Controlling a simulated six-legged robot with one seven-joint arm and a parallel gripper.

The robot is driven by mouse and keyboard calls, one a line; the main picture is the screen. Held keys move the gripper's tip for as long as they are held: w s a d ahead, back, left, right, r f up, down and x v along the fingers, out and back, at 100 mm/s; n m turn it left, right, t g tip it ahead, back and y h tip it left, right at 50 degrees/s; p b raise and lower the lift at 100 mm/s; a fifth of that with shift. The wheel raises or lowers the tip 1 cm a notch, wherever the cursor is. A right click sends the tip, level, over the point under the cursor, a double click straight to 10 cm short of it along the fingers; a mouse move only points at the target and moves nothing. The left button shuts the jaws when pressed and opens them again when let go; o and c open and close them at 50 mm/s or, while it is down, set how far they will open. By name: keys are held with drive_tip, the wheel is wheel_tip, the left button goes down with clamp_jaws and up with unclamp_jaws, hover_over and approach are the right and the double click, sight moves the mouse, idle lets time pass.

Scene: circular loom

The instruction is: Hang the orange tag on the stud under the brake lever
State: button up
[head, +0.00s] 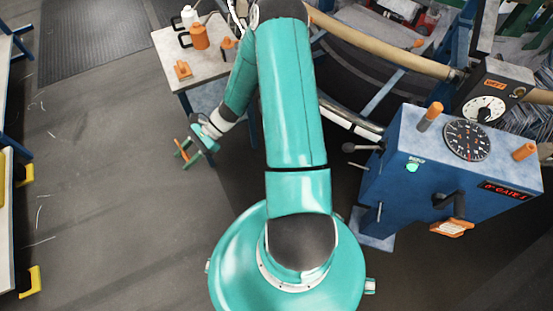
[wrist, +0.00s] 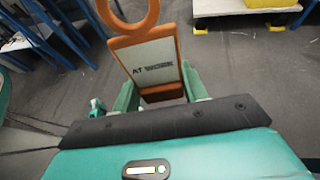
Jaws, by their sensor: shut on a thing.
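My gripper (wrist: 160,95) is shut on the orange tag (wrist: 125,42), with a finger at each side edge. The tag has a white panel reading "AT WORK" and a ring at its top in the wrist view. In the head view my gripper (head: 195,148) is low over the floor at left, below the small table, and the tag (head: 181,148) shows nearly edge-on. The blue console (head: 395,165) stands far to the right. A black-knobbed lever (head: 350,147) sticks out of its left side, with a thin pale pin (head: 357,165) just below. I cannot tell whether these are the brake lever and stud.
Another orange-and-white piece (head: 452,229) is at the console front, below a black handle (head: 450,202). A small table (head: 210,66) with bottles (head: 200,37) and an orange block (head: 182,69) stands behind my gripper. The floor at left is mostly open. Loom rails fill the back.

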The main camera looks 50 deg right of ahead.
drive_tip(key=s+d+f+n+g+h, duration=0.3)
drive_tip(key=s+d+f+n+g, duration=0.4)
drive_tip(key=s+f, duration=0.3)
drive_tip(key=s+d+f+n+g+h, duration=0.3)
drive_tip(key=s+d+f+n+g, duration=0.4)
drive_tip(key=s, duration=0.5)
drive_tip(key=s+d+f+n+h, duration=0.1)
drive_tip(key=s+d+n+h, duration=0.4)
drive_tip(key=d, duration=0.6)
drive_tip(key=s+d+f+n+g+h, duration=0.1)
drive_tip(key=s+d+n+h, duration=0.4)
drive_tip(key=s+d, duration=0.5)
drive_tip(key=d+h, duration=0.2)
drive_tip(key=shift+s+d+f+h, duration=0.15)
drive_tip(key=shift+s+f+h, duration=0.15)
drive_tip(key=shift+f, duration=0.1)
drive_tip(key=shift+r, duration=0.15)
drive_tip(key=shift+s+d, duration=0.25)
drive_tip(key=shift+s, duration=0.4)
drive_tip(key=shift+s+d, duration=0.1)
drive_tip(key=shift+s, duration=0.2)
